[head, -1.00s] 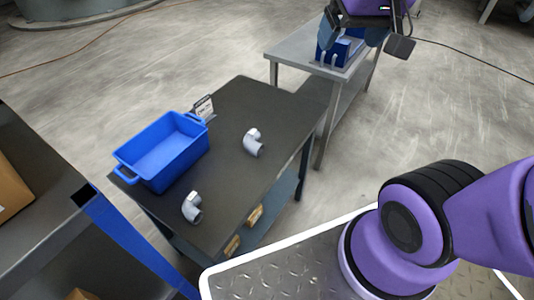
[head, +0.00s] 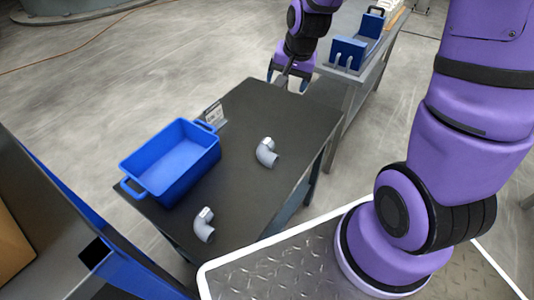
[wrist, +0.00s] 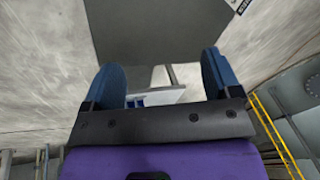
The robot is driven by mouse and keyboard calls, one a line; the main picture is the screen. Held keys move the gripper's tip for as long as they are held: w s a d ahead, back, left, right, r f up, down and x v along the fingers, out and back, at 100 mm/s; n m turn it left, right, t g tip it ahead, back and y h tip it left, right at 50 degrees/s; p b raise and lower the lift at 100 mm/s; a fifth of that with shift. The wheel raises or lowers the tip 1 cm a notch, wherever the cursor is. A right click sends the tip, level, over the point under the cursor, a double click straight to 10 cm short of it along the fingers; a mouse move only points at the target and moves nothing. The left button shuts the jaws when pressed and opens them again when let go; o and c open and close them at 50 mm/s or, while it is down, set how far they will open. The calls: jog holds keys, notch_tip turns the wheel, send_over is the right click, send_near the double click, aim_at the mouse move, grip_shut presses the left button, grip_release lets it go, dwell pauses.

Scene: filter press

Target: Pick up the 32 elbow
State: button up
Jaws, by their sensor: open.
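Two grey pipe elbows lie on the dark table (head: 235,190): one elbow (head: 267,153) right of the blue bin, the other elbow (head: 204,225) at the near end. They look much alike, and I cannot read a size on either. My gripper (head: 288,80) is above the far end of the table, well beyond both elbows. Its blue fingers are apart with nothing between them, as the wrist view (wrist: 162,80) also shows. No elbow is visible in the wrist view.
A blue bin (head: 170,162) stands on the table's left side, with a small label card (head: 214,114) behind it. A grey bench with a blue holder (head: 347,54) stands beyond, at the back right. A shelf edge is at the lower left.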

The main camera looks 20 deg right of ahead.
aim_at(270, 140)
jog(key=shift+w+a+f+m+g+y, duration=0.15)
jog(key=shift+w+a+f+m, duration=0.45)
jog(key=shift+f, duration=4)
jog(key=shift+w+a+f+m+g+y, duration=0.2)
jog(key=shift+w+f+m, duration=0.7)
jog(key=shift+f, duration=3.65)
jog(key=shift+w+a+f+m+g+y, duration=0.1)
jog(key=shift+w+a+f+m, duration=0.6)
jog(key=shift+f, duration=3.9)
jog(key=shift+w+d, duration=0.1)
jog(key=shift+d, duration=0.1)
jog(key=c, duration=1.1)
jog(key=shift+r, duration=0.1)
